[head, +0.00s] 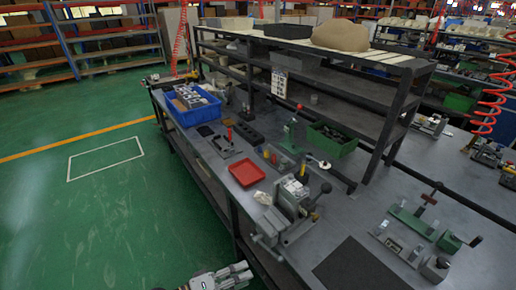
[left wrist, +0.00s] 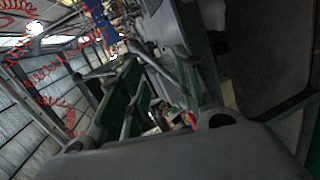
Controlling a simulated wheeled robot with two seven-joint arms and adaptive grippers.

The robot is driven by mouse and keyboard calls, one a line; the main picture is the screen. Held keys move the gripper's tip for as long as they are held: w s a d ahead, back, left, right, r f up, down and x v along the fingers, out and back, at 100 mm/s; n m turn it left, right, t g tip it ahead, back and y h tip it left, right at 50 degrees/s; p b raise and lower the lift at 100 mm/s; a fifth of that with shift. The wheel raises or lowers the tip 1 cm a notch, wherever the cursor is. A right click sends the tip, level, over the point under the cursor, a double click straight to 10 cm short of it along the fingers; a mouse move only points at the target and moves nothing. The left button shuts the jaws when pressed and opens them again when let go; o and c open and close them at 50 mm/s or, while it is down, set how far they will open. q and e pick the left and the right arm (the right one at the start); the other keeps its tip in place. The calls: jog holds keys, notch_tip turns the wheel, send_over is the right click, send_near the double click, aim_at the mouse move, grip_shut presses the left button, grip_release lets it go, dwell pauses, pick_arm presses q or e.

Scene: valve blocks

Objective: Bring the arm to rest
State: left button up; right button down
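My left gripper (head: 232,277) shows at the bottom edge of the head view, grey and white, over the green floor beside the bench. It is clear of the bench top and of everything on it. Its fingers are small and partly overlapping, so I cannot tell how far apart they are. No object shows in it. The left wrist view is tilted and dark, with a large grey surface in front and no clear fingertips. My right gripper is in neither view.
A workbench carries a vise-like fixture (head: 290,215), a red tray (head: 247,172), a blue crate (head: 190,106), a green bin (head: 331,139) and a dark mat (head: 360,268). A green-based fixture (head: 420,225) stands at the right. The green floor (head: 110,225) at the left is open.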

pick_arm(q)
jog(key=w+a+f+m+y, duration=0.3)
jog(key=w+a+f+m, duration=0.1)
jog(key=a+f+m, duration=0.5)
jog(key=w+a+f+m+y, duration=0.2)
jog(key=w+a+f, duration=0.2)
jog(key=a, duration=0.3)
jog(key=w+a+f+m+t+y, duration=0.1)
jog(key=w+a+f+y, duration=0.1)
jog(key=w+a+f, duration=0.35)
jog(key=w+a+f+m+y, duration=0.2)
jog(key=w+a+f+y, duration=0.1)
jog(key=a, duration=0.6)
jog(key=s+a+f+y, duration=0.2)
jog(key=a+f+y, duration=0.2)
jog(key=a+f, duration=0.85)
jog(key=s+f+n+g+y, duration=0.1)
jog(key=s+f+n+g, duration=0.1)
jog(key=s+f, duration=0.6)
jog(key=s+f+n+g+y, duration=0.15)
jog(key=s+f, duration=0.35)
jog(key=s, duration=0.5)
jog(key=s+d+f+n+g+h, duration=0.1)
jog(key=s+d+f, duration=0.3)
jog(key=s+d, duration=0.7)
jog(key=s+d+f+n+g+h, duration=0.2)
jog(key=s+d+f+g, duration=0.1)
jog(key=s+d, duration=0.8)
jog(key=shift+s+f, duration=0.5)
jog(key=shift+s, duration=0.65)
